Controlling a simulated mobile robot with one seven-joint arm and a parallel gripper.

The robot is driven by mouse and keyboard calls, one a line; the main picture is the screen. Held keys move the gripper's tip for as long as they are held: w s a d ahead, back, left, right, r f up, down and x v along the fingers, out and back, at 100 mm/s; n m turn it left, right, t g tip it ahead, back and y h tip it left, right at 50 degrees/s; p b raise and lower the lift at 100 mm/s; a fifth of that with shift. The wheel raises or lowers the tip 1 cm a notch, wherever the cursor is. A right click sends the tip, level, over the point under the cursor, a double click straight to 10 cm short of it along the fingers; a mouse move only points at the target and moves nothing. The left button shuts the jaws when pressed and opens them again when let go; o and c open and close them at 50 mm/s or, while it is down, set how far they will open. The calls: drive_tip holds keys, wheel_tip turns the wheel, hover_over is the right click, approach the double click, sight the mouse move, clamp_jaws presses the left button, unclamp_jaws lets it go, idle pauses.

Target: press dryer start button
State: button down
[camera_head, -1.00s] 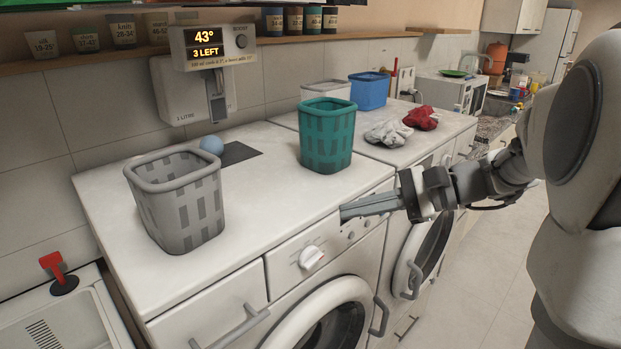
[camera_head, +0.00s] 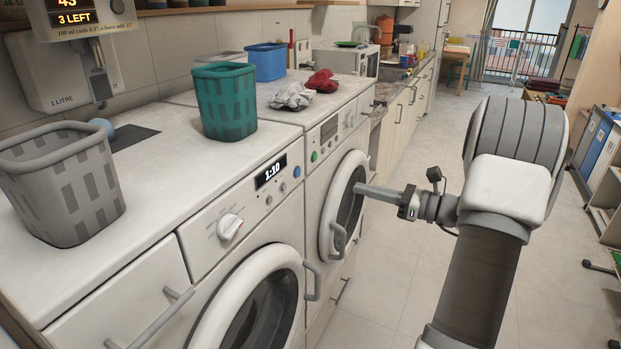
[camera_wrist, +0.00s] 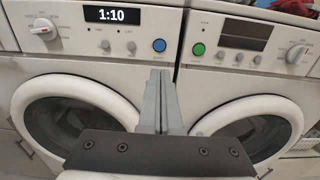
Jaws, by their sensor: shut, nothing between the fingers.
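Two white front-loading machines stand side by side; which is the dryer is not marked. The left machine (camera_head: 205,262) has a lit 1:10 display (camera_head: 270,171), a knob (camera_head: 230,226) and a blue button (camera_head: 297,172). The blue button also shows in the wrist view (camera_wrist: 159,45). The right machine (camera_head: 318,190) has a dark display (camera_head: 329,129) and a green button (camera_head: 314,156), clear in the wrist view (camera_wrist: 199,49). My gripper (camera_head: 358,187) is shut and empty, in front of the right machine's door. In the wrist view its tips (camera_wrist: 160,72) appear between and below the two buttons.
A grey basket (camera_head: 62,190), a teal basket (camera_head: 226,105), a blue basket (camera_head: 267,62) and white and red cloths (camera_head: 322,81) sit on the machine tops. Door handles (camera_head: 338,238) stick out from the fronts.

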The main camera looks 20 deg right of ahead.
sight(299, 173)
drive_tip(key=b+x, duration=0.1)
drive_tip(key=x, duration=1.2)
drive_tip(key=shift+w+a, duration=0.2)
drive_tip(key=shift+w, duration=0.05)
drive_tip(key=shift+w+a, duration=0.15)
